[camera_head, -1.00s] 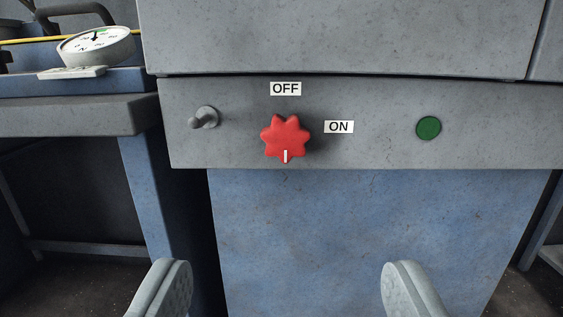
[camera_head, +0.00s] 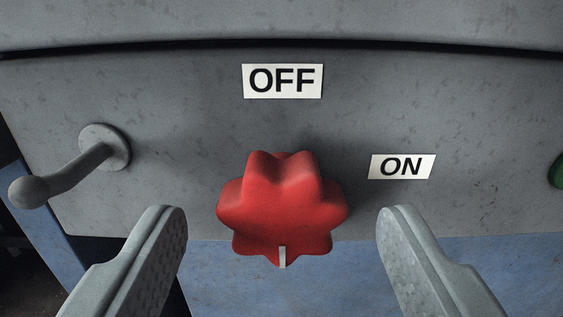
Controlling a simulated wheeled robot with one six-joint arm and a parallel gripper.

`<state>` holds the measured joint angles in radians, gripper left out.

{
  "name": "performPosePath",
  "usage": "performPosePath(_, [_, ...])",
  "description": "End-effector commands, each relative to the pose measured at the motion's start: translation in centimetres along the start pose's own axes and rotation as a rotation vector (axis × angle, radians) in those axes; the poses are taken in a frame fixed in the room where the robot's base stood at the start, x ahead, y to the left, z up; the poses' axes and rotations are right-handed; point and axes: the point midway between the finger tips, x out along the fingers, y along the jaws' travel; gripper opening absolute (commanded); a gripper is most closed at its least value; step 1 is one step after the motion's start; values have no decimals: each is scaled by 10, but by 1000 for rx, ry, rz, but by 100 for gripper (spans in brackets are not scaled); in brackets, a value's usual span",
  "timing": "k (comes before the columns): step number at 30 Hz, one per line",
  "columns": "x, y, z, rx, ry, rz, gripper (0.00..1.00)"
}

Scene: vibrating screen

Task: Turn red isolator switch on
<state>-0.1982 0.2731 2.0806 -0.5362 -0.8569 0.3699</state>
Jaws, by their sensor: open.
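The red isolator switch (camera_head: 281,205) is a star-shaped knob on the grey panel, in the middle of the view. Its white mark (camera_head: 282,257) is at the bottom, pointing down. The OFF label (camera_head: 283,81) is above the knob and the ON label (camera_head: 402,167) is to its right. My gripper (camera_head: 276,222) is open. Its left finger is to the left of the knob and its right finger to the right, with gaps on both sides. I see no contact with the knob.
A grey lever (camera_head: 70,175) with a ball end sticks out from the panel at the left, near my left finger. A green round button (camera_head: 557,171) is cut off at the right edge. The grey panel (camera_head: 480,110) has a blue surface below it.

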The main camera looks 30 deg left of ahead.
Motion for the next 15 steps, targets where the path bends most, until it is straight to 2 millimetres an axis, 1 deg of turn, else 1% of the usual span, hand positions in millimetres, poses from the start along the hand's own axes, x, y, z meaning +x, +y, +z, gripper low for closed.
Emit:
performPosePath(1, [6, 0, 0, 0, 0, -1, 63])
performPosePath(6, [16, 0, 0, 0, 0, 1, 63])
performPosePath(15, [18, 0, 0, 1, 0, 1, 63])
